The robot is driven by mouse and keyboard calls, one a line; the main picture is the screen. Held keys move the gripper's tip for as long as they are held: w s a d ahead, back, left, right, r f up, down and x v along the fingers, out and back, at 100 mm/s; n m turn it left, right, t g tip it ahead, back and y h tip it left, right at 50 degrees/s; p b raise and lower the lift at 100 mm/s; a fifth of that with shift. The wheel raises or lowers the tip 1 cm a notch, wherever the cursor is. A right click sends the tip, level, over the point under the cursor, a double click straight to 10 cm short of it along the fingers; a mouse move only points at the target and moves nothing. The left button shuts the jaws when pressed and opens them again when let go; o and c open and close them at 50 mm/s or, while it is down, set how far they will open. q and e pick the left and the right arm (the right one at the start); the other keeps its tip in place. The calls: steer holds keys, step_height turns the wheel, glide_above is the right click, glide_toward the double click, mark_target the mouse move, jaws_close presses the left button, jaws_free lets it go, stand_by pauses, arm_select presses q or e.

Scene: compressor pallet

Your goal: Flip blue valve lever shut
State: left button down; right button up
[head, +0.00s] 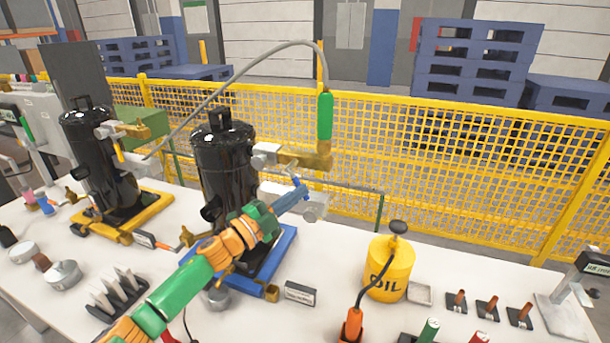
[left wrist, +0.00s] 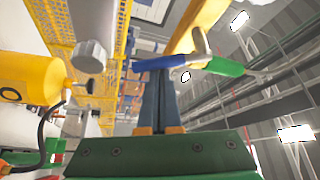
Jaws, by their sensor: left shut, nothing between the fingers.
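The blue valve lever (head: 297,182) shows only as a small blue piece by the brass valve (head: 318,160) on the middle black compressor (head: 222,155). In the left wrist view the lever (left wrist: 155,62) lies across the picture, just beyond my fingertips. My left gripper (head: 303,191) is shut and empty, with its blue fingers close to the lever. It also shows in the left wrist view (left wrist: 159,75). I cannot tell whether the fingers touch the lever. A green hose end (head: 325,115) stands upright on the brass valve. My right gripper is out of view.
A second black compressor (head: 95,150) stands at left on a yellow base. A yellow oil can (head: 385,270) and several copper stubs stand to the right on the white table (head: 460,262). A yellow mesh fence (head: 450,150) runs behind. A grey hose (head: 235,75) arches over the compressors.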

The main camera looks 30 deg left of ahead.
arm_select(q)
steer(key=m+g, duration=0.1)
steer(key=a+m+g+p, duration=0.1)
steer(key=m, duration=0.1)
steer(key=a+m, duration=0.1)
steer(key=m, duration=0.1)
steer(key=shift+s+a+f+g+p, duration=0.1)
steer(key=shift+s+f+g+p, duration=0.15)
steer(key=shift+f+g+p, duration=0.15)
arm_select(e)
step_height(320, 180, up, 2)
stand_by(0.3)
